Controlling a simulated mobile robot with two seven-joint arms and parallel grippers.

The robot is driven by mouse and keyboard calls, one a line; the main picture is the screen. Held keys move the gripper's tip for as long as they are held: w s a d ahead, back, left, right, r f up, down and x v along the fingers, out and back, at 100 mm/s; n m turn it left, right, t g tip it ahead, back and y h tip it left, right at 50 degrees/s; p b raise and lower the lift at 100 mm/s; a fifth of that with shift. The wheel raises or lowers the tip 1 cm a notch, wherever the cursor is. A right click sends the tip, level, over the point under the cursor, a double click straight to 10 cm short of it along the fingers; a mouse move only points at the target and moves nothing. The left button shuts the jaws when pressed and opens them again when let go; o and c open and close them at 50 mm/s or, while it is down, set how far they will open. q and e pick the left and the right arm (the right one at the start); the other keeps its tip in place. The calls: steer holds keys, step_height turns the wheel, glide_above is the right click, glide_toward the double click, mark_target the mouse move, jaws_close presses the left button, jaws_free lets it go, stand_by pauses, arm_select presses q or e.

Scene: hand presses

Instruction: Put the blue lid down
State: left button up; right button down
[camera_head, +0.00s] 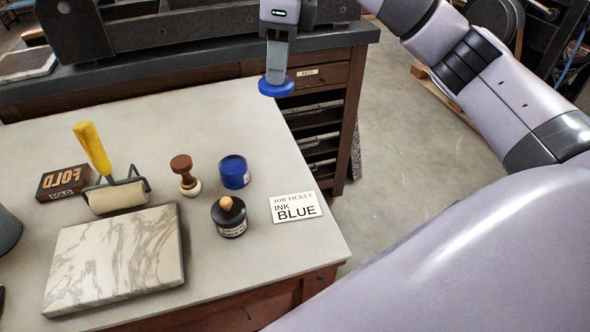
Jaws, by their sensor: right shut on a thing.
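The blue lid (276,88) is a flat round disc held in my right gripper (276,72). The gripper points down and is shut on the lid, which shows near the table's far right edge, raised in the air. An ink jar with a blue top (234,172) stands on the table (160,140) near the middle. In front of it stands a dark jar (230,217) with a tan round knob on top. A white card (296,207) reading "JOB TICKET INK BLUE" lies to their right. My left gripper is not in view.
A wooden-handled stamp (185,175), a roller with a yellow handle (112,185), a "FOLD" block (63,181) and a marble slab (118,258) occupy the table's left and middle. The far right tabletop is clear. A drawer cabinet (325,110) stands behind.

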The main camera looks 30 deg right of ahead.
steer(key=shift+d+f, duration=0.15)
steer(key=shift+d, duration=0.05)
steer(key=shift+s+f, duration=0.1)
steer(key=shift+f, duration=0.2)
steer(key=b, duration=0.2)
glide_above(282, 170)
steer(key=f, duration=1.4)
steer(key=shift+s+d+f, duration=0.15)
steer(key=shift+s+d, duration=0.05)
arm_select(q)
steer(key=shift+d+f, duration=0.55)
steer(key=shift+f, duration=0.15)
arm_select(e)
steer(key=shift+f, duration=2.5)
steer(key=shift+f+b, duration=0.2)
steer(key=shift+b, duration=0.1)
steer(key=c, duration=1)
jaws_free()
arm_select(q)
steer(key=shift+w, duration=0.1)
arm_select(e)
steer(key=shift+r, duration=0.1)
